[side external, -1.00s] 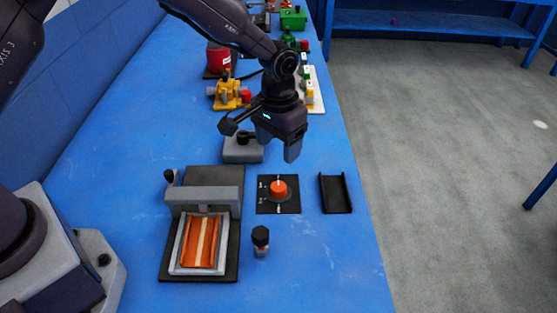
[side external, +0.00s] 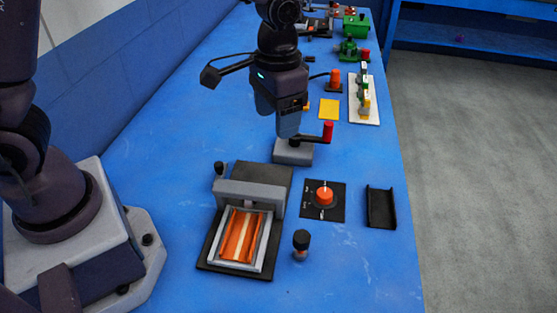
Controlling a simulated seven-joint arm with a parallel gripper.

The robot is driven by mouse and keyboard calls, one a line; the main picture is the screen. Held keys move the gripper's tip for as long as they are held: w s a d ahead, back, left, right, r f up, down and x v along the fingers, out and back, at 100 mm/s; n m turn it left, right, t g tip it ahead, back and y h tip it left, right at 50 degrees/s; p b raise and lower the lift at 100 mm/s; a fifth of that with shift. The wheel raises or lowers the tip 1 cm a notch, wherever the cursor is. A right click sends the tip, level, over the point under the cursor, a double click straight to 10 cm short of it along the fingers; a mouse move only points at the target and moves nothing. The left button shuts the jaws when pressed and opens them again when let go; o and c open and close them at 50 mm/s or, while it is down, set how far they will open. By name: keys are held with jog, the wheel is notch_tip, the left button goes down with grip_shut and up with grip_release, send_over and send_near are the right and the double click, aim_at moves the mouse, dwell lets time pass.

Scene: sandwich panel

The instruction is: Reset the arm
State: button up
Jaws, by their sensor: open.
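My gripper (side external: 289,130) is open and points down over the blue bench. Nothing shows between its fingers, which are seen nearly edge-on. In the picture its fingertips are just above a grey block with a red-handled crank (side external: 328,131); I cannot tell the height gap. My arm rises out of the top of the picture. The sandwich press (side external: 254,188), on a black base, stands in front of the gripper, with an orange and cream striped piece (side external: 246,236) in its grey tray.
An orange knob (side external: 324,195) on a black plate, a black channel (side external: 380,207) and a small black-capped piece (side external: 301,242) stand right of the press. A yellow plate (side external: 329,109) and a white panel (side external: 364,100) lie farther back.

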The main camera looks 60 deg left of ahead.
jog(key=s+a+r+t, duration=0.3)
jog(key=s+r, duration=0.3)
jog(key=s, duration=0.2)
jog(key=s+a+r+n+t, duration=0.1)
jog(key=s+a+r+t, duration=0.1)
jog(key=s+a+r, duration=0.2)
jog(key=s+r, duration=0.3)
jog(key=s, duration=0.1)
jog(key=shift+r+t, duration=0.15)
jog(key=shift+t, duration=0.25)
jog(key=shift+c, duration=0.2)
